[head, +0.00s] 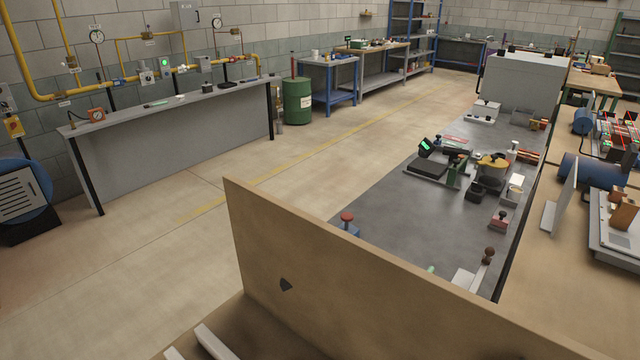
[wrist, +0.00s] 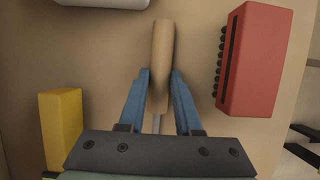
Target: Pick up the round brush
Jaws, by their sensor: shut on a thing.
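In the wrist view, the round brush shows as a tan wooden handle (wrist: 162,50) with a thin pale shaft below it, running between my fingers. My gripper (wrist: 161,76) has its two blue fingers closed in on the handle from left and right. The far end of the handle sticks out beyond the fingertips. The lower end runs under the dark gripper body, and any bristles are hidden. I cannot tell whether the brush touches the tan surface behind it. Neither the brush nor my gripper can be made out in the head view.
In the wrist view, a red block (wrist: 262,60) with a dark bristle-like row lies right of the brush, and a yellow block (wrist: 63,125) at lower left. A pale rounded thing (wrist: 105,3) is at the top. In the head view, a tan board (head: 330,270) stands before a cluttered grey bench (head: 400,215).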

